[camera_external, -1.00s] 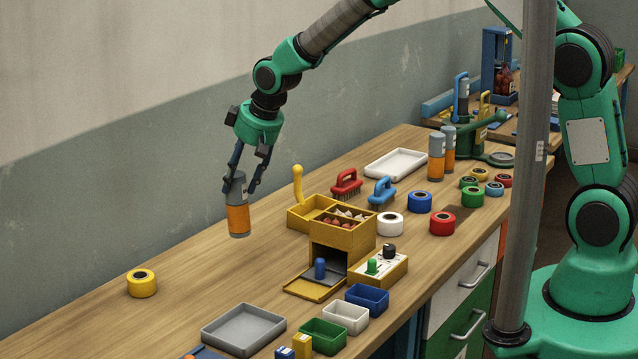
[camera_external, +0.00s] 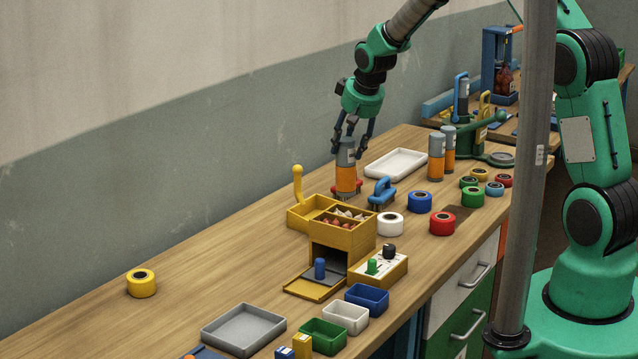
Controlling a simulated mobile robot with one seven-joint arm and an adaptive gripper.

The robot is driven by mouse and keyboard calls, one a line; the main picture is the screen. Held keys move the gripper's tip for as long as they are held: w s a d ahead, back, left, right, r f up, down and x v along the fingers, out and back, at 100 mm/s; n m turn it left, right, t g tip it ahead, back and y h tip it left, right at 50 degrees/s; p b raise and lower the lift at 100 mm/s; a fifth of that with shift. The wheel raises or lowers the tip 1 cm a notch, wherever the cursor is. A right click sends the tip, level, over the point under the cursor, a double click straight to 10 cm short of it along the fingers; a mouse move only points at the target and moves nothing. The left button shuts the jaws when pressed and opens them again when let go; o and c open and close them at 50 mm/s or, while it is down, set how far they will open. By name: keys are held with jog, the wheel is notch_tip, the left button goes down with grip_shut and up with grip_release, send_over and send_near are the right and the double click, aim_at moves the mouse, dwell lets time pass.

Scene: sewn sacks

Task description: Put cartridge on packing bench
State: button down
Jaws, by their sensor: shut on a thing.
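My gripper (camera_external: 352,143) is shut on a grey and orange cartridge (camera_external: 346,180), held upright by its grey upper end. The cartridge hides most of a red brush behind it; whether its base touches anything I cannot tell. Two like cartridges stand upright farther right on the long wooden bench, one (camera_external: 436,158) in front of the other (camera_external: 448,143). The long wooden bench (camera_external: 215,262) runs under all of these. Another wooden bench (camera_external: 508,132) stands behind it at the back right. I cannot tell which of them is the packing bench.
A blue brush (camera_external: 382,192) and a white tray (camera_external: 395,163) lie close to the held cartridge. A yellow box with a lever (camera_external: 340,235) stands in front. Several tape rolls are at the right. A green press-like device (camera_external: 480,140) stands beyond. The bench's left part is mostly clear.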

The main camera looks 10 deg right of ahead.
jog(key=w+d+m+h, duration=0.1)
jog(key=w+d+m, duration=0.15)
jog(key=d, duration=1.35)
jog(key=w+d+m+h, duration=0.1)
jog(key=w+d+m, duration=0.15)
jog(key=d, duration=1.35)
jog(key=shift+t, duration=0.3)
notch_tip(320, 180, down, 5)
jog(key=shift+a, duration=0.1)
jog(key=w+f, duration=0.1)
jog(key=w, duration=1.5)
jog(key=shift+d+f, duration=0.25)
jog(key=shift+f, duration=0.05)
